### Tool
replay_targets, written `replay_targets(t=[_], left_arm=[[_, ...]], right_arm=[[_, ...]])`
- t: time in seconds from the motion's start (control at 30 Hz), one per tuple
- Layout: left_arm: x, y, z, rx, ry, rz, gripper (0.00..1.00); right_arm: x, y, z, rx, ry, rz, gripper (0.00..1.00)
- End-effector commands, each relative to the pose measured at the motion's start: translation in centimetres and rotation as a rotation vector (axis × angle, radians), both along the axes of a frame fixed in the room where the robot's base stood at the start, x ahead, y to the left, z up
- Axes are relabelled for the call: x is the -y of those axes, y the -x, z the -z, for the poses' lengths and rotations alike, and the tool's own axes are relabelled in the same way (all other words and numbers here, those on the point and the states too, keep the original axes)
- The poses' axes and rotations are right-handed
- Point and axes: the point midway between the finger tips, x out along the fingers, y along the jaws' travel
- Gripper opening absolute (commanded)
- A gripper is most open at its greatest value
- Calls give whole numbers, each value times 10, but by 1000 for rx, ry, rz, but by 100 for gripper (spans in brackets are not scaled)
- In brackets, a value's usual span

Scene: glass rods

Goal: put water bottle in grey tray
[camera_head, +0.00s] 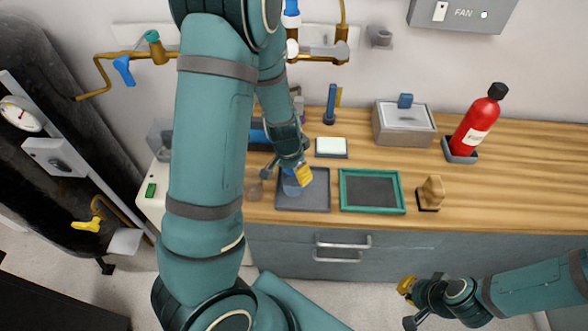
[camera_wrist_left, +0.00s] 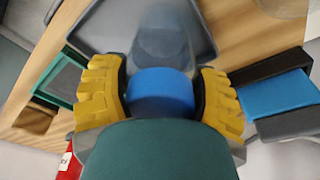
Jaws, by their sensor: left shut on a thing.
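The water bottle has a clear bluish body (camera_head: 291,187) and a blue cap (camera_wrist_left: 160,92). My left gripper (camera_head: 288,174) is shut on it at the cap end, with a yellow finger on each side in the left wrist view. The grey tray (camera_head: 318,203) lies on the wooden counter, and its rim also shows in the left wrist view (camera_wrist_left: 207,25). The bottle's lower end is over the tray's left part; I cannot tell whether it touches the tray floor. My right gripper (camera_head: 409,304) is open and empty, low in front of the counter.
A green-rimmed tray (camera_head: 401,194) lies just right of the grey tray, with a tan block on a dark base (camera_head: 431,193) beyond it. A grey box (camera_head: 403,126) and a red bottle (camera_head: 474,128) stand farther back. The counter's right part is clear.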

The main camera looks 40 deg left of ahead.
Motion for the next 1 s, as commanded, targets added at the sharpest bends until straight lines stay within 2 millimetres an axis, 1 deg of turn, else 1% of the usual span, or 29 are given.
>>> replay_targets(t=[0.03,0.07,0.1,0.13,0.17,0.47,0.57,0.67,0.9,1.0], left_arm=[[0,0,3,0,0,0,21],[0,0,3,0,0,0,70],[0,0,2,0,0,0,84],[0,0,2,0,0,0,95],[0,0,2,0,0,0,98],[0,0,1,0,0,0,98],[0,0,-3,0,0,0,98],[0,2,-17,1,0,2,98],[-1,9,-68,4,1,2,98],[-2,13,-87,2,0,2,98]], right_arm=[[0,1,3,-1,0,0,0],[0,1,3,-2,0,-1,0],[0,1,2,-2,0,-1,0],[0,1,2,-2,0,-1,0],[0,1,2,-2,0,-1,0],[0,0,1,-1,0,0,0],[0,0,-3,1,0,1,0],[0,-2,-9,5,1,4,0],[2,-10,-33,22,5,17,0],[2,-13,-42,29,7,23,0]])
